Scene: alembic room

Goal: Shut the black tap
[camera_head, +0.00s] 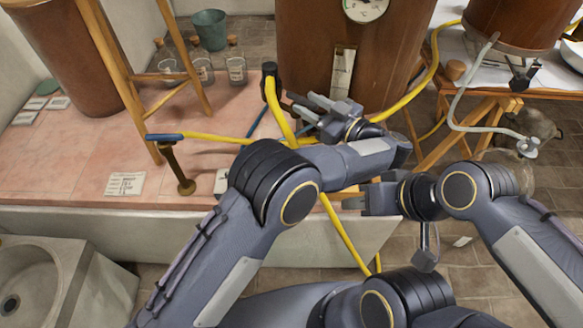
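The black tap (269,70) sits at the lower left side of the tall brown vessel (308,45), with a yellow hose running down from it. Its handle position is too small to tell. My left gripper (303,106) is just right of and below the tap, in front of the vessel, with its fingers pointing left and apart. It looks empty and does not appear to touch the tap. My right gripper (358,201) is lower, over the front edge of the tiled platform, pointing left. Whether its fingers are apart is unclear.
Yellow hoses (345,235) cross near my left gripper and hang over the platform edge (90,222). Wooden legs (190,60), glass bottles (236,68) and a green bucket (210,28) stand at the left. A second vessel (520,22) stands on a table at the right.

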